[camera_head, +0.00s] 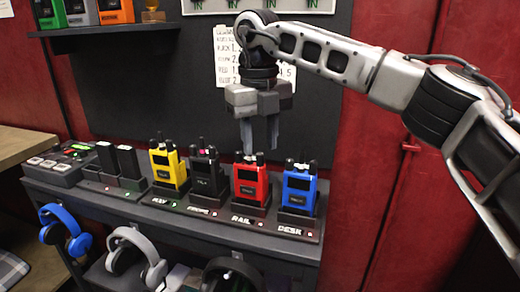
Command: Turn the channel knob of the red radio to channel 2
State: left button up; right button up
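The red radio (250,184) stands upright in its dock on the black shelf, between a black radio (205,177) and a blue radio (298,192). Its antenna and small knobs on top are partly hidden by my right gripper and too small to read a channel. My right gripper (260,148) points down just above the red radio's top. Its two fingers show apart with a dark gap between them, and I see nothing held. I cannot tell whether a fingertip touches a knob. My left gripper is not in view.
A yellow radio (168,168) stands left of the black one. Black chargers (120,165) and a button box (58,163) are farther left. Headphones (136,256) hang below the shelf. A paper list (228,55) is on the dark wall panel behind my gripper.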

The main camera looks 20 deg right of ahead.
jog(key=shift+f, duration=1)
grip_shut()
